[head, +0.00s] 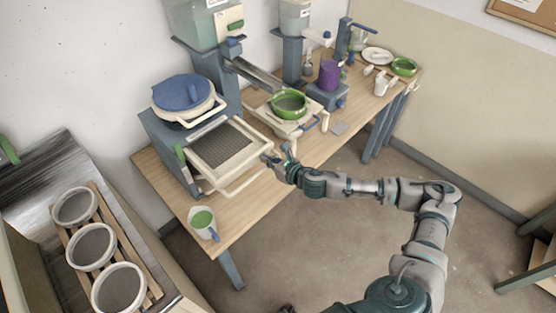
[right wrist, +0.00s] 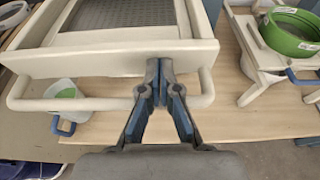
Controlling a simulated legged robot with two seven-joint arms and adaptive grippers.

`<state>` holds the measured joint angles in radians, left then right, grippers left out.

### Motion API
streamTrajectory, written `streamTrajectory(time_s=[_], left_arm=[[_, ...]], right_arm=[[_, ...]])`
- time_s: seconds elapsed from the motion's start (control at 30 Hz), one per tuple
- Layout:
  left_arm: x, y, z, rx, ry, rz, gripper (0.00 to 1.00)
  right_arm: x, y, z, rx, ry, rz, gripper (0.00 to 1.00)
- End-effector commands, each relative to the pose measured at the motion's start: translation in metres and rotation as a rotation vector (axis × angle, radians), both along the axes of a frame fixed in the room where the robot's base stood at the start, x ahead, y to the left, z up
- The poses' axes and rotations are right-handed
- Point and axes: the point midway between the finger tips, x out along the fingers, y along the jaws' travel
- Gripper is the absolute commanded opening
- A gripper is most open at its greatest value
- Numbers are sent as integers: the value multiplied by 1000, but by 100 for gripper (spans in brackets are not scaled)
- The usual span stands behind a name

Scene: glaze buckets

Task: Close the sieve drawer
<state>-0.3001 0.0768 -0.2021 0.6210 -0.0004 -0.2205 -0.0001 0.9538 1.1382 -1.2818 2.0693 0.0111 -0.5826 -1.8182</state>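The sieve drawer (head: 222,148) is a cream frame with a grey mesh. It stands pulled out from the blue-grey housing (head: 165,135), with its pale bar handle (head: 240,183) in front. In the right wrist view the drawer's front panel (right wrist: 100,60) and handle (right wrist: 75,103) are close by. My right gripper (head: 270,157) is at the drawer's front right corner. Its fingertips (right wrist: 159,80) are together close to the front panel, over the handle's line; whether they touch cannot be told. Nothing shows gripped between them. My left gripper is not in view.
A white jug with green contents (head: 203,222) stands near the table's front corner, below the drawer. A green bowl (head: 289,105) sits on a stand to the right. White buckets (head: 90,247) stand on a slatted rack at left. A blue-lidded pot (head: 183,93) tops the housing.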

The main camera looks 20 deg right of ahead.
Motion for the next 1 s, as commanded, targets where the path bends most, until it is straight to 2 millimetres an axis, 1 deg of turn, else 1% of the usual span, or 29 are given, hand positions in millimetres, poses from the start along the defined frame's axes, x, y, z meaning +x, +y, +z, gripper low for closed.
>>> streamTrajectory(time_s=[0.03,0.17,0.2,0.33,0.5,0.6,0.73,0.83,1.0], left_arm=[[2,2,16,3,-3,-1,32],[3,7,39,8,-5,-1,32],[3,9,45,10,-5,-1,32],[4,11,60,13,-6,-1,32],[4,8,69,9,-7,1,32],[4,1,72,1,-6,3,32],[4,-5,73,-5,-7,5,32],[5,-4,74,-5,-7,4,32],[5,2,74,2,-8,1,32]], right_arm=[[13,5,8,3,-1,0,0],[48,13,9,6,-2,-1,0],[60,17,9,6,-3,-1,0],[95,29,7,6,-4,0,0],[134,44,4,5,-4,0,0],[151,50,4,5,-5,-1,0],[167,57,3,2,-5,0,0],[173,61,3,2,-5,1,0],[177,61,2,3,-4,3,0]])
